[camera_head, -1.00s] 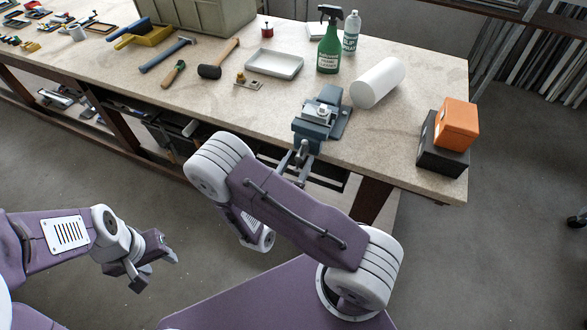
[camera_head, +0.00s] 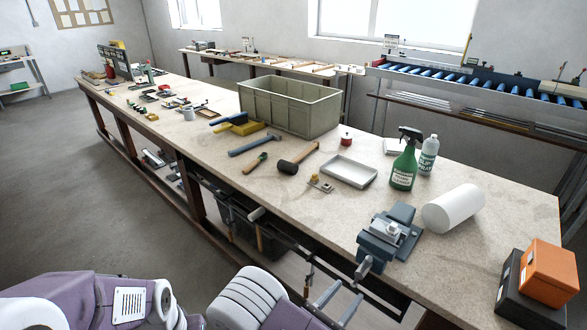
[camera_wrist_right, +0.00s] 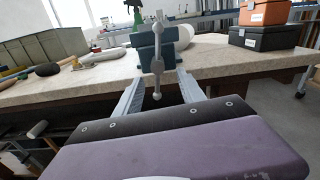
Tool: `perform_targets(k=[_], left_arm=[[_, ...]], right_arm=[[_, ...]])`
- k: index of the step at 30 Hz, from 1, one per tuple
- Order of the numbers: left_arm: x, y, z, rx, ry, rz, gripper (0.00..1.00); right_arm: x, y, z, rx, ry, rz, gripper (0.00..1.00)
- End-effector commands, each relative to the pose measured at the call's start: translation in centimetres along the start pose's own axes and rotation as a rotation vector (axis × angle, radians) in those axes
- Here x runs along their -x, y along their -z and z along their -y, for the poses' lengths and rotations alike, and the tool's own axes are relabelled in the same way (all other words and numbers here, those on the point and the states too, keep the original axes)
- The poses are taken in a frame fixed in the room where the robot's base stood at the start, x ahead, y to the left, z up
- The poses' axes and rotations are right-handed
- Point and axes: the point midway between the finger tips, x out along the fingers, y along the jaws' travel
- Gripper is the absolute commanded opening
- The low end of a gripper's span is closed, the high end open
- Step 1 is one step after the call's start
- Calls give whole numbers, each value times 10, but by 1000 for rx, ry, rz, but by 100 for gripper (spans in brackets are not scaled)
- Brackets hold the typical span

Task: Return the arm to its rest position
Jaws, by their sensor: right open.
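My right gripper (camera_head: 338,301) shows its two grey fingers at the bottom of the head view, in front of the bench edge. The fingers stand apart with nothing between them; they also show in the right wrist view (camera_wrist_right: 158,90). A blue-grey vise (camera_head: 384,243) is fixed at the front edge of the bench, with a small light metal piece (camera_head: 391,229) on top. The vise appears beyond my right fingers in the right wrist view (camera_wrist_right: 150,52). My left arm shows only in part at the bottom left; its gripper is outside the frame.
The workbench (camera_head: 300,215) carries a white roll (camera_head: 453,208), a green spray bottle (camera_head: 405,165), a white tray (camera_head: 349,171), hammers, and a grey-green crate (camera_head: 290,108). Orange (camera_head: 549,271) and black (camera_head: 525,303) boxes stand at its right end. Open floor (camera_head: 80,210) lies left of the bench.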

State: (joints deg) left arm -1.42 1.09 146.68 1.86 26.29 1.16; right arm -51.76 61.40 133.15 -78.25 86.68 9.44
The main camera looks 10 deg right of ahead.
Motion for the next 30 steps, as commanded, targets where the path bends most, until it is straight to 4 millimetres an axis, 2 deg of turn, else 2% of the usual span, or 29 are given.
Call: perform_targets(k=[2,5,6,7,9,11,13,15,18,22,30], left_arm=[[2,0,0,0,0,0,47],[7,1,0,0,0,0,47],[9,1,0,0,0,0,47],[10,1,0,0,0,0,47],[14,1,0,0,0,0,47],[16,2,0,0,0,0,47],[18,2,0,0,0,0,47],[20,2,0,0,0,0,47],[22,2,0,0,0,0,47],[22,2,0,0,0,0,47],[21,2,0,0,0,0,47]], right_arm=[[-8,-3,20,-39,106,-46,47],[-12,-2,82,-181,431,-205,47],[-4,3,112,-284,612,-301,47],[6,9,130,-374,747,-377,47],[39,22,149,-622,1037,-549,47],[64,29,142,-870,1245,-682,47],[79,27,116,-1173,1426,-798,47],[78,16,89,-1450,1536,-870,47],[65,-1,63,-1733,1606,-915,47],[56,-12,52,-1875,1629,-926,47],[56,-11,51,-1875,1630,-927,47]])
